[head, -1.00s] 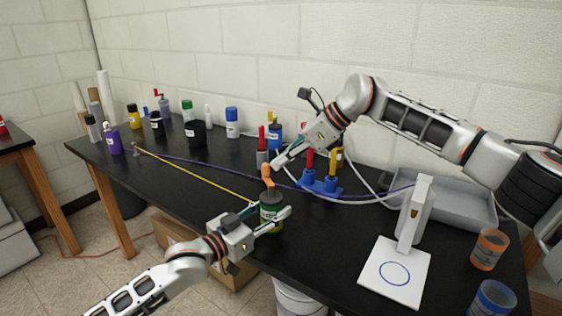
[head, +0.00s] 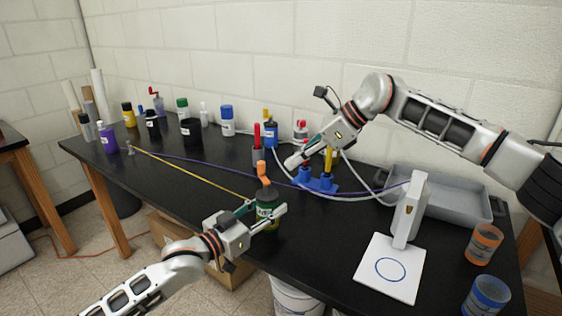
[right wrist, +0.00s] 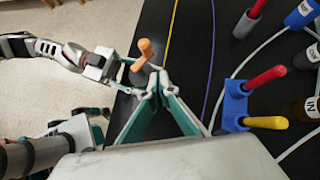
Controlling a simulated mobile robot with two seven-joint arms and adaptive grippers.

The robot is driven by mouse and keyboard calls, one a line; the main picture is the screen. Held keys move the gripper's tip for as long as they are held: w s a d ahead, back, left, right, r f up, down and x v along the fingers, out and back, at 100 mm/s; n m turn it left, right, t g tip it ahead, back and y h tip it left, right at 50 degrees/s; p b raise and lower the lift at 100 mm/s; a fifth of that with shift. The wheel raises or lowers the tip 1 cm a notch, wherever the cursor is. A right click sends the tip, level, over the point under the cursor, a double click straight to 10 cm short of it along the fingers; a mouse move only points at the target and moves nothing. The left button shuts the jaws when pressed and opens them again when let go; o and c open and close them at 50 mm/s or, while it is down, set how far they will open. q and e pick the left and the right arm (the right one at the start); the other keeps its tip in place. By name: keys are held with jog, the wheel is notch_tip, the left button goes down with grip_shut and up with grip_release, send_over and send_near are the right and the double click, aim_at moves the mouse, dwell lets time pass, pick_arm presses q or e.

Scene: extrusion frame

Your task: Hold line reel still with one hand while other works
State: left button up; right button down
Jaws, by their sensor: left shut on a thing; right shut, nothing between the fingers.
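The line reel (head: 266,214), a dark cylinder with a pale label and green band, stands upright near the table's front edge. Its orange crank (head: 264,172) sticks up on top and also shows in the right wrist view (right wrist: 144,50). My left gripper (head: 268,217) is shut around the reel's body, hiding part of it. A yellow line (head: 195,172) runs from the reel to a small metal post (head: 130,149) at the far left. My right gripper (head: 291,161) is shut and empty, above the table to the right of the crank and apart from it.
A blue stand (head: 318,182) with upright tools is close to my right gripper. A purple line (head: 220,165) crosses the table behind the yellow one. A white stand (head: 390,268), grey tray (head: 445,200) and cups occupy the right. Several bottles line the back.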

jog(key=w+v, duration=0.1)
jog(key=v, duration=0.8)
jog(key=shift+w+d+r, duration=0.35)
jog(key=shift+w+d, duration=0.1)
jog(key=shift+w, duration=0.2)
pick_arm(q)
jog(key=o, duration=1.3)
